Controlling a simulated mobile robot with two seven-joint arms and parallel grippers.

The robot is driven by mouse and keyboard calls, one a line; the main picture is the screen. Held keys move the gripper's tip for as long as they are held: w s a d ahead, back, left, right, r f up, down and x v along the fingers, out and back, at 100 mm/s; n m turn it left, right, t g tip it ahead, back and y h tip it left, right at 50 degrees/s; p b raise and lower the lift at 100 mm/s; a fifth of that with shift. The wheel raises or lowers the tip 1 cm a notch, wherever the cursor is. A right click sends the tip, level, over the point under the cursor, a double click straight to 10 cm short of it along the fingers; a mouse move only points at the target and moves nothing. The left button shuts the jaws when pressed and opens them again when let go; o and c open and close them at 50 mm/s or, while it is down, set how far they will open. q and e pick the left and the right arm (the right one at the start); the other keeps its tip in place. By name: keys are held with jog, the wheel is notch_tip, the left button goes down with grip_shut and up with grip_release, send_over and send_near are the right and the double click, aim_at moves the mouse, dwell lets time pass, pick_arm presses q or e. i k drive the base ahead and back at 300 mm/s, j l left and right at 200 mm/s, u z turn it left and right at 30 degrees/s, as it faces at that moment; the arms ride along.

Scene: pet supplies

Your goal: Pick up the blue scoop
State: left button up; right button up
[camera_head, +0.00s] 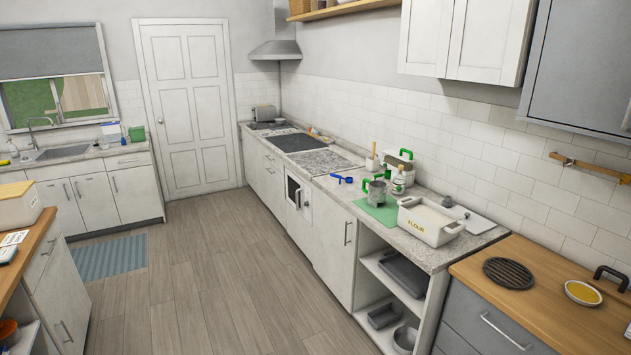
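A small blue scoop (342,178) lies on the speckled stone counter (337,187) along the right-hand wall. It lies near the counter's front edge, to the left of a green mat. It looks small at this distance, so its exact shape is hard to make out. Neither of my grippers is in view.
Near the scoop are a green mat (382,214), a grey can with a green handle (376,191), a white bottle (398,182) and a white flour bin (431,221). A wooden counter (535,275) is at front right.

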aim_at(348, 179)
jog(key=i, duration=3.25)
jog(key=i+j, duration=0.1)
jog(key=i, duration=1.55)
jog(key=i+z, duration=0.35)
jog(key=i, duration=0.35)
